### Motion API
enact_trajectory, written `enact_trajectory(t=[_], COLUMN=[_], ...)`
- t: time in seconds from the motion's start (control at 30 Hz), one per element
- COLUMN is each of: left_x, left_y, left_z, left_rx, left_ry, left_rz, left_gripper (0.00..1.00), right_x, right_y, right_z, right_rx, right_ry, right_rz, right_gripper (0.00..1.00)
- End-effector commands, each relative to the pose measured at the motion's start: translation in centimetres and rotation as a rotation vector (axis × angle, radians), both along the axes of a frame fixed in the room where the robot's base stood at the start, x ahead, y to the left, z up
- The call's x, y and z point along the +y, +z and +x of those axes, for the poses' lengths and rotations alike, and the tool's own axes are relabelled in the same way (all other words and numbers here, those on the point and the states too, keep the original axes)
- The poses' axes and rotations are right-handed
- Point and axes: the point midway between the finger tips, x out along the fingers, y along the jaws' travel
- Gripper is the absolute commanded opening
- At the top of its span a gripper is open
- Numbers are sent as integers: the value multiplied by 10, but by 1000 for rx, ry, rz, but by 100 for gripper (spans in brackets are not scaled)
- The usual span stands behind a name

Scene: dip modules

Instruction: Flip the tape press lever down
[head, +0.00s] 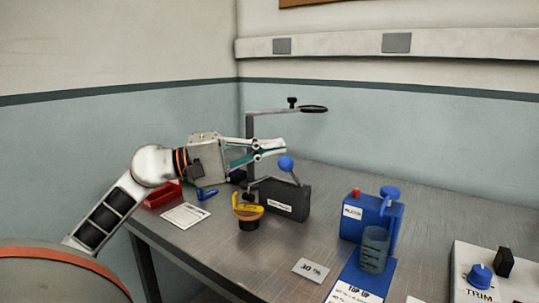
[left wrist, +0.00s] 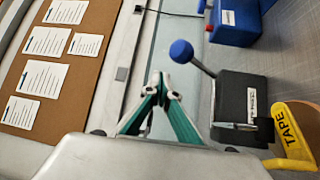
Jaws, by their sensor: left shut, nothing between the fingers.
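The tape press is a dark grey box (head: 285,199) with a white label on its front, standing on the bench; it also shows in the left wrist view (left wrist: 240,92). Its thin grey lever (left wrist: 203,66) rises at a slant from the box and ends in a blue ball knob (head: 286,163), which is also clear in the left wrist view (left wrist: 181,51). My left gripper (head: 284,147) has its green-sided fingers closed together and empty. In the head view its tips appear just above the knob. In the left wrist view the tips (left wrist: 159,80) and knob appear apart. My right gripper is not in view.
A stand with a ring arm (head: 313,109) rises behind my gripper. A blue dispenser (head: 352,216) stands right. A red tray (head: 162,196) and white card (head: 185,216) lie left. Bare bench lies in front of the press.

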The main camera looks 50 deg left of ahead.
Motion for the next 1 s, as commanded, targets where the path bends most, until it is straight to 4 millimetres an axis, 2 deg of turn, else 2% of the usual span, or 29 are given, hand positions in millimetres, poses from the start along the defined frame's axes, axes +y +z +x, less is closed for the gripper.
enact_trajectory(t=[0.07,0.63,1.0], left_x=[2,48,53], left_y=[8,-41,-46], left_z=[4,-57,-65], left_rx=[-3,0,-2], left_ry=[0,6,4], left_rz=[2,-3,-1], left_gripper=[0,0,0], right_x=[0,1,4], right_y=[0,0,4], right_z=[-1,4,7], right_rx=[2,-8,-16], right_ry=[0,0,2], right_rz=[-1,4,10], right_gripper=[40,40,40])
